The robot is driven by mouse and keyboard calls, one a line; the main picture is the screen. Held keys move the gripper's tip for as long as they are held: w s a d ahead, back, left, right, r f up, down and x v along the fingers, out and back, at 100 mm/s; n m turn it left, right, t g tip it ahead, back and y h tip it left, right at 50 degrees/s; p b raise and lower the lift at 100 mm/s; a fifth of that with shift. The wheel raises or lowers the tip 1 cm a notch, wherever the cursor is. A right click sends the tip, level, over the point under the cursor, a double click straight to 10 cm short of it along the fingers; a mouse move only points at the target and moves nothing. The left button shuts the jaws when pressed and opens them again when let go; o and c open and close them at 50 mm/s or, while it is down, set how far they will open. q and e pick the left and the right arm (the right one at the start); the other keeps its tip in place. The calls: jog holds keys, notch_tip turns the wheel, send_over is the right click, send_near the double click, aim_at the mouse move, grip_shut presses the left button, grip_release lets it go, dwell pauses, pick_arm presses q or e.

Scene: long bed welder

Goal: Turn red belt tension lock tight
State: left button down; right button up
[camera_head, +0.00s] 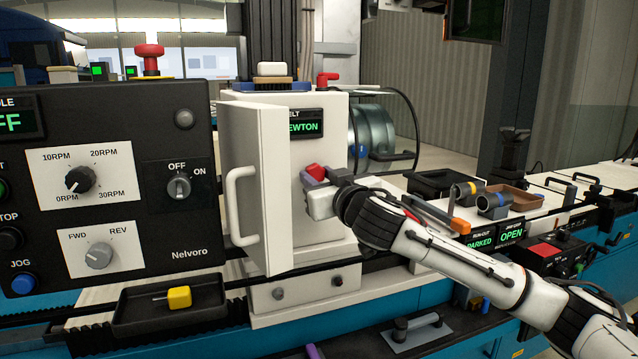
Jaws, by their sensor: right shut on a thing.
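The red belt tension lock (316,171) shows as a small red part on the front of the white box (335,225), below a green display that reads "EWTON" in its visible part. My right gripper (312,186) comes in from the right and is shut on the red lock. Its fingers hide part of the lock, so its exact angle is hard to tell. My left gripper is not in view.
A white door (268,190) with a handle stands open just left of my right gripper. A black control panel (125,130) fills the left. A black tray (170,305) holds a yellow-handled tool (179,297). Cylinders (492,204) and a wooden tray stand at right.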

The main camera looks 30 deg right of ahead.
jog(key=m+b, duration=0.2)
jog(key=shift+f+m, duration=0.25)
jog(key=shift+m, duration=0.05)
jog(key=m, duration=0.3)
jog(key=shift+r+m+b, duration=0.15)
jog(key=shift+m+b, duration=0.15)
jog(key=shift+b, duration=0.1)
jog(key=m, duration=0.3)
jog(key=shift+r+p, duration=0.1)
jog(key=shift+p, duration=0.2)
jog(key=shift+m+p, duration=0.5)
jog(key=shift+m, duration=1)
jog(key=o, duration=1)
jog(key=shift+o, duration=0.2)
jog(key=v, duration=1)
jog(key=shift+s+b, duration=0.15)
jog(key=shift+b, duration=0.2)
